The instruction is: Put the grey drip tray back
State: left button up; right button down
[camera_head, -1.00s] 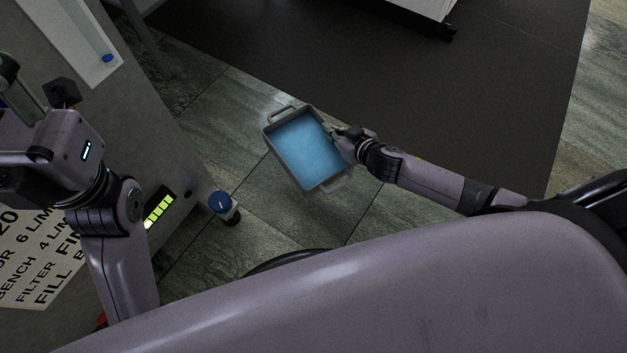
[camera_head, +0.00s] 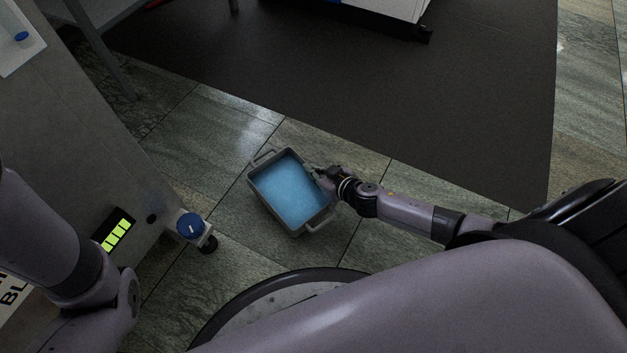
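The grey drip tray (camera_head: 251,187) is in the middle of the head view, a rectangular tray with a handle at each end. Blue liquid (camera_head: 290,188) covers its bottom, and the tray looks roughly level. My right gripper (camera_head: 317,175) is at the tray's upper right long side and appears shut on its rim. The fingertips are small and partly hidden by the wrist. The tray's height above the floor is hard to judge. My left arm shows at the left edge, but its gripper is outside the picture.
A grey machine (camera_head: 95,150) stands at the left, with a green level display (camera_head: 117,232), a blue knob (camera_head: 190,226) and a dark foot. A dark mat (camera_head: 400,100) lies beyond the tray. White equipment (camera_head: 385,10) stands at the top. Tiled floor around the tray is clear.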

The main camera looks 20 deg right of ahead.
jog(key=shift+f, duration=0.3)
notch_tip(320, 180, down, 3)
jog(key=b, duration=0.3)
jog(key=shift+r, duration=0.1)
jog(key=c, duration=2.3)
grip_release()
jog(key=shift+f, duration=0.2)
jog(key=o, duration=0.5)
